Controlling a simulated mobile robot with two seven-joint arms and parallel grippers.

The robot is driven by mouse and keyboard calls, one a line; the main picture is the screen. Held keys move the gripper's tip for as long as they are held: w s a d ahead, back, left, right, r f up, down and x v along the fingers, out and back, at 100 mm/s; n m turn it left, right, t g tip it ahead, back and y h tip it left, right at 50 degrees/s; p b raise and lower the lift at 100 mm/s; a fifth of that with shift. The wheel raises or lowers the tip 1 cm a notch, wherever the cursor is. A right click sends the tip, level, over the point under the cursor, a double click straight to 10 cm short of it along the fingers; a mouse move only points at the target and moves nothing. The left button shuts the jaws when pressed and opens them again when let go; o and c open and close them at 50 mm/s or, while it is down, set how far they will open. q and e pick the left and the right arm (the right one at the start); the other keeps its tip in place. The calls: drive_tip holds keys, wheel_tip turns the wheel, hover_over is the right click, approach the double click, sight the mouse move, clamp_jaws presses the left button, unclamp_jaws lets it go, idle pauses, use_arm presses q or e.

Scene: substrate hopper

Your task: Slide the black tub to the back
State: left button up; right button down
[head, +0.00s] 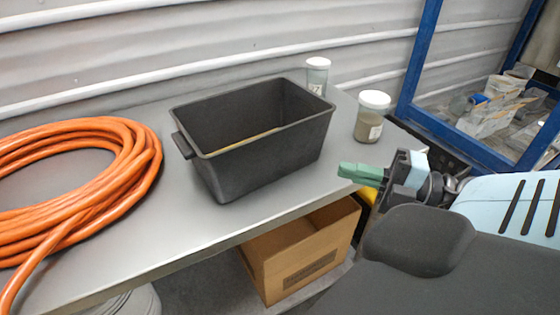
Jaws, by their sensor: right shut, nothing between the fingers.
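The black tub (270,152) stands upright on the grey table (190,240), near the middle of its depth. It has a small handle on its left end, and something yellowish shows inside at the bottom. My right gripper (343,170) has green fingers and is shut and empty. In the picture it is just right of the tub, by the table's right front edge, with a gap between them. My left gripper is not in view.
An orange hose coil (130,185) lies left of the tub. Two lidded jars, one behind the tub (317,75) and one to its right (370,118), stand on the table. A ribbed wall (180,50) is behind. A cardboard box (300,250) sits below.

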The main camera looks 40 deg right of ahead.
drive_tip(key=n, duration=0.1)
drive_tip(key=p, duration=0.2)
approach(267, 145)
drive_tip(key=a, duration=0.3)
drive_tip(key=shift+g, duration=0.4)
drive_tip(key=w, duration=0.4)
drive_tip(key=shift+r, duration=0.2)
drive_tip(key=shift+w+d, duration=0.15)
drive_tip(key=shift+w, duration=0.45)
